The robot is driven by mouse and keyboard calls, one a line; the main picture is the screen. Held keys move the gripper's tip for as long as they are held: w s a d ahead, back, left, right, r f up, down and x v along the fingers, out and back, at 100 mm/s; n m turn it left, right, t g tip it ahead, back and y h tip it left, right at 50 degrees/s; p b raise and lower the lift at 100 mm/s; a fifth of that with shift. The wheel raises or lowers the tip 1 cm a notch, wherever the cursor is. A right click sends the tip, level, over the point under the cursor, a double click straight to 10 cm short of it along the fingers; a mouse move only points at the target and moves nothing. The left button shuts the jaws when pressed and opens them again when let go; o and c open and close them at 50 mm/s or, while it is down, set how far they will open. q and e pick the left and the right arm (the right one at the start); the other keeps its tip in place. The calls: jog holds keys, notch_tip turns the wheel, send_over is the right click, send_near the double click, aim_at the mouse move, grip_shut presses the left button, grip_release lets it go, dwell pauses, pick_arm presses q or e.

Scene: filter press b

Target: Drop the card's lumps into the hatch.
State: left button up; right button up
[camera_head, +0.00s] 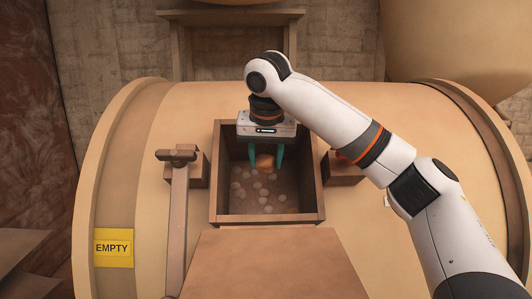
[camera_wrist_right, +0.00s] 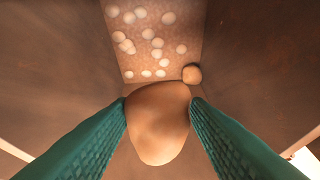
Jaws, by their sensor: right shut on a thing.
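The open hatch (camera_head: 218,208) is a square box-like opening in the top of the big tan drum. My right gripper (camera_head: 265,158) points down into it, its teal fingers shut on an orange-brown lump (camera_head: 265,162). In the right wrist view the held lump (camera_wrist_right: 158,122) sits between both fingers. Several pale round balls (camera_wrist_right: 157,42) lie on the hatch floor. A smaller brown ball (camera_wrist_right: 192,74) shows past the held lump, near the floor's corner. A yellow card (camera_head: 114,247) reading "EMPTY" is on the drum's left side. My left gripper is out of view.
A brown lever or bar (camera_head: 177,225) stands left of the hatch. A brown block (camera_head: 343,168) sits at the hatch's right side. A flat tan panel (camera_head: 272,265) lies in front of the hatch. A brick wall (camera_head: 340,50) is behind the drum (camera_head: 395,110).

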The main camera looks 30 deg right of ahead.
jog(key=o, duration=1.1)
jog(key=shift+r, duration=0.1)
jog(key=b+v, duration=0.1)
jog(key=v, duration=1.1)
